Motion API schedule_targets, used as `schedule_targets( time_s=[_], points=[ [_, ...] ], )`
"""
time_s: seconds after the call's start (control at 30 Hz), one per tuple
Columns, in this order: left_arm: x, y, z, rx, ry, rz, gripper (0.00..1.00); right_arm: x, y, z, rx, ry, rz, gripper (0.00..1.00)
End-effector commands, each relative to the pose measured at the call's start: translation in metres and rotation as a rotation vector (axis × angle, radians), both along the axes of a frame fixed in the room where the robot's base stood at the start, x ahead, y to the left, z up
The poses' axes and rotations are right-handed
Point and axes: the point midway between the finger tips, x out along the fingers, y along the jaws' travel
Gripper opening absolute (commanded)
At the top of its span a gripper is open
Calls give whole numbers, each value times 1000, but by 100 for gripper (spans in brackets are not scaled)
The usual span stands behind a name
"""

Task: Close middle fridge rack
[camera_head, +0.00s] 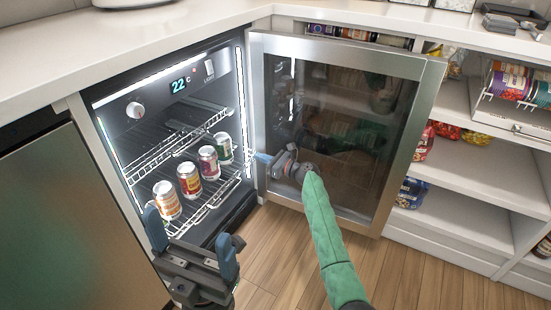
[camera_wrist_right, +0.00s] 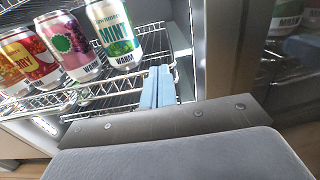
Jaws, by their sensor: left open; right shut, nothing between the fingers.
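The fridge (camera_head: 165,100) stands open. A wire rack (camera_head: 212,203) holding a row of cans (camera_head: 189,180) sits forward of the cavity; whether it is the middle one is unclear. Another wire rack (camera_head: 182,142) is above it. My right gripper (camera_head: 260,158) is shut and empty, beside the right front end of the can rack. In the right wrist view, its blue fingers (camera_wrist_right: 158,88) are close to the rack wire, below the mint can (camera_wrist_right: 114,35); contact is unclear. My left gripper (camera_head: 192,243) is open and empty in front of the rack, partly covering its lower front.
The glass fridge door (camera_head: 350,120) is swung open to the right, behind my right forearm. A white counter (camera_head: 120,45) runs above the fridge. Shelves with snacks and cans (camera_head: 508,80) stand at right. The wooden floor (camera_head: 280,250) in front is clear.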

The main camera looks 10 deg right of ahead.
Motion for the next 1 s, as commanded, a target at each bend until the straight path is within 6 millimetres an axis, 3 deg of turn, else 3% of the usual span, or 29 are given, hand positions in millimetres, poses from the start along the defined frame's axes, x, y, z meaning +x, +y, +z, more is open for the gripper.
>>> schedule_targets(
  time_s=[0.3,1.0],
  points=[
    [-1,2,8,-13,-4,-4,81,22,29,0,1,2,0,0],
    [-1,3,14,-17,-5,-6,81,23,33,1,0,1,0,0]
  ],
)
